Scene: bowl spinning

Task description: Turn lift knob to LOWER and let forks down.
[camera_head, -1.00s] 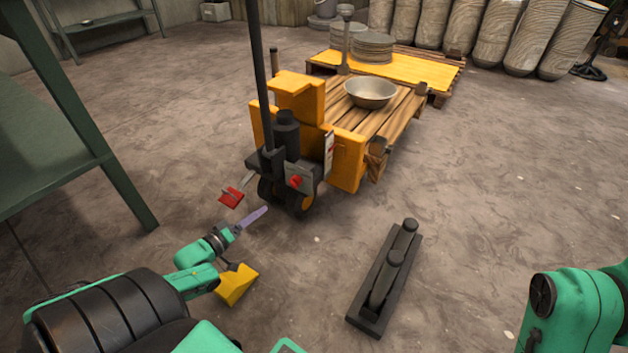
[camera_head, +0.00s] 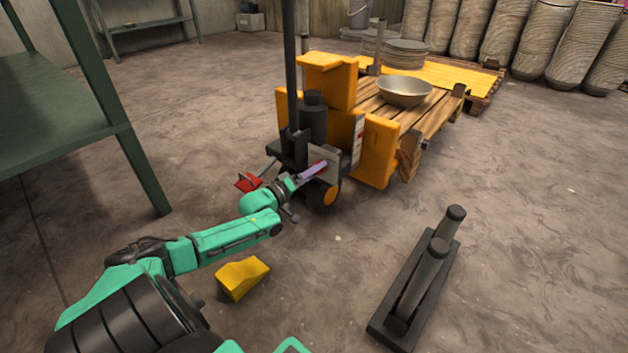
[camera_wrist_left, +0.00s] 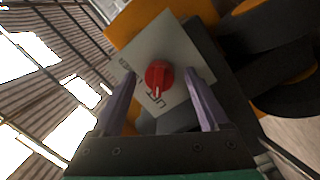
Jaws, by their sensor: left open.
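The yellow pallet truck (camera_head: 335,85) stands in the middle of the head view, with its forks under a wooden pallet (camera_head: 435,115). Its red lift knob (camera_wrist_left: 158,75) sits on a grey label plate (camera_wrist_left: 185,55) in the left wrist view. My left gripper (camera_head: 316,168) is at the truck's dark front; it also shows in the wrist view (camera_wrist_left: 160,100), with its purple fingers open on either side of the knob, apart from it. The knob is hidden behind the gripper in the head view. The plate's lettering is too small to read surely. My right gripper is not in view.
A metal bowl (camera_head: 404,91) sits on the pallet. A red pedal (camera_head: 248,181) juts out left of the truck's front. A yellow block (camera_head: 243,277) and a dark stand with two posts (camera_head: 378,330) are on the floor. A green table (camera_head: 60,115) stands at left.

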